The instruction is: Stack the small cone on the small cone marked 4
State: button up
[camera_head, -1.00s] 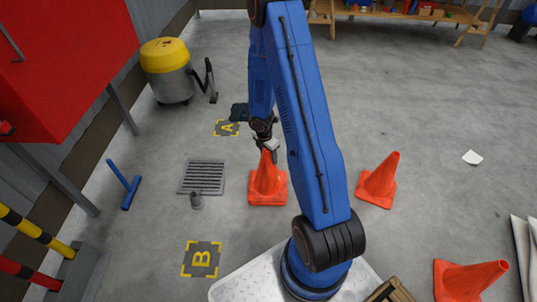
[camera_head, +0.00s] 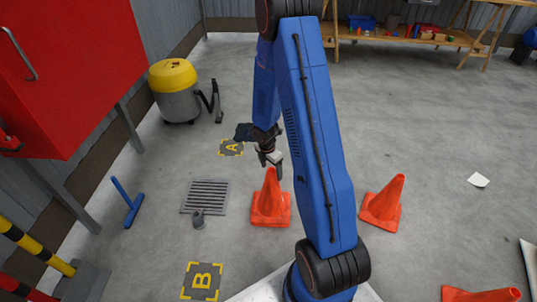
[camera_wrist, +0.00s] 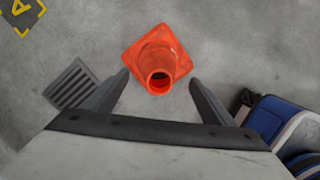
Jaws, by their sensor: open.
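An orange cone (camera_head: 270,205) stands upright on the floor beside the drain grate. In the wrist view its open tip (camera_wrist: 160,65) points towards me, between and beyond my fingers. Its base looks thick; I cannot tell whether it is one cone or two nested. My gripper (camera_head: 271,168) is open and empty, just above the tip; its two fingers (camera_wrist: 158,80) are spread apart in the wrist view. A second orange cone (camera_head: 383,205) stands upright to the right. A third (camera_head: 482,295) lies on its side at the bottom right, partly cut off. No number is readable on any cone.
A floor drain (camera_head: 205,196) lies left of the standing cone, with floor marks A (camera_head: 231,148) and B (camera_head: 202,281) nearby. A yellow-topped vacuum (camera_head: 176,90), red cabinet (camera_head: 60,80) and striped barrier (camera_head: 35,245) are at left. The floor at right is mostly clear.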

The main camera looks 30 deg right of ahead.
notch_tip(320, 180, up, 11)
jog(key=a, duration=0.1)
jog(key=shift+s+a+r, duration=0.15)
jog(key=shift+a+r, duration=0.05)
jog(key=shift+a, duration=0.15)
jog(key=s+a+r+m+t, duration=0.1)
jog(key=s+a+r+m, duration=0.2)
jog(key=r, duration=0.4)
jog(key=s+a+r+m, duration=0.2)
jog(key=s+r+m, duration=0.2)
jog(key=r, duration=0.3)
jog(key=s+a+r+m+t, duration=0.1)
jog(key=s+a+r+m, duration=0.2)
jog(key=r, duration=0.4)
jog(key=s+a+r+m, duration=0.2)
jog(key=s+r+m, duration=0.1)
jog(key=s, duration=0.3)
jog(key=s+a+r+m+t+y, duration=0.1)
jog(key=s+a+r+m, duration=0.1)
jog(key=s, duration=0.5)
jog(key=s+a+r+m+t, duration=0.1)
jog(key=s+a+r+m, duration=0.1)
jog(key=s+r+m, duration=0.2)
jog(key=s+m, duration=0.1)
jog(key=s, duration=0.2)
jog(key=shift+y, duration=0.4)
